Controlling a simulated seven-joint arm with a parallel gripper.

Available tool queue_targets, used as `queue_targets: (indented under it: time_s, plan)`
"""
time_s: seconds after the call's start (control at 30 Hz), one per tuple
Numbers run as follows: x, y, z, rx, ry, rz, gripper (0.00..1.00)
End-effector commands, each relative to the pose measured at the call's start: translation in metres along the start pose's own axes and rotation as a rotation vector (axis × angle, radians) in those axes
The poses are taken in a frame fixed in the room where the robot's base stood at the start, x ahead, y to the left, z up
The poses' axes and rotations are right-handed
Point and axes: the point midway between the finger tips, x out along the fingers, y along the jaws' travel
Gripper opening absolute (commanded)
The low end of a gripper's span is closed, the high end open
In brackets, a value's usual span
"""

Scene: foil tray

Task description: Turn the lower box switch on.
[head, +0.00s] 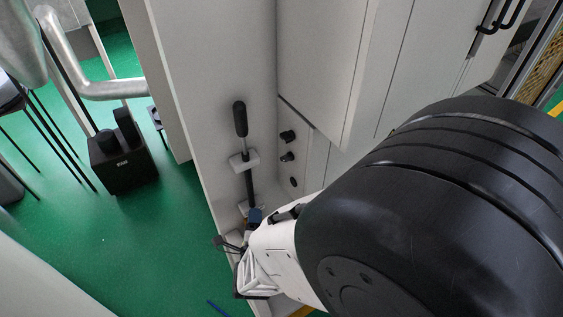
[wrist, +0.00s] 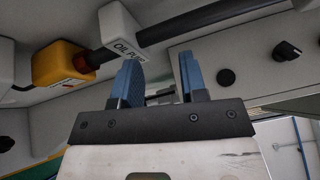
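My gripper (wrist: 160,68) shows in the wrist view with its two blue fingers apart and nothing visibly held between them. A yellow box (wrist: 55,62) with a dark cylindrical part on its right side is left of the fingers. A white box (wrist: 120,27) with lettering that seems to read "OIL PUMP" is above the left finger. I cannot tell which is the lower box switch or its setting.
A long black-handled bar (head: 240,119) runs down the cabinet wall through a white bracket (head: 243,161). Black knobs (head: 288,136) sit on a side panel; one also shows in the wrist view (wrist: 288,50). A black box (head: 122,165) stands on the open green floor at left.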

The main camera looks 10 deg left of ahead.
Motion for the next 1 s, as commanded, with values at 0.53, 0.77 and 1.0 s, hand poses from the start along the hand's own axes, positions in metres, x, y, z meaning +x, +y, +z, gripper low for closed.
queue_targets:
  time_s: [0.53,0.77,1.0]
  plan:
    - [-0.018,0.049,0.088,-0.438,-0.492,0.414,0.39]
    - [-0.042,0.062,0.111,-0.751,-0.752,0.543,0.39]
    - [-0.065,0.067,0.112,-1.131,-0.998,0.636,0.39]
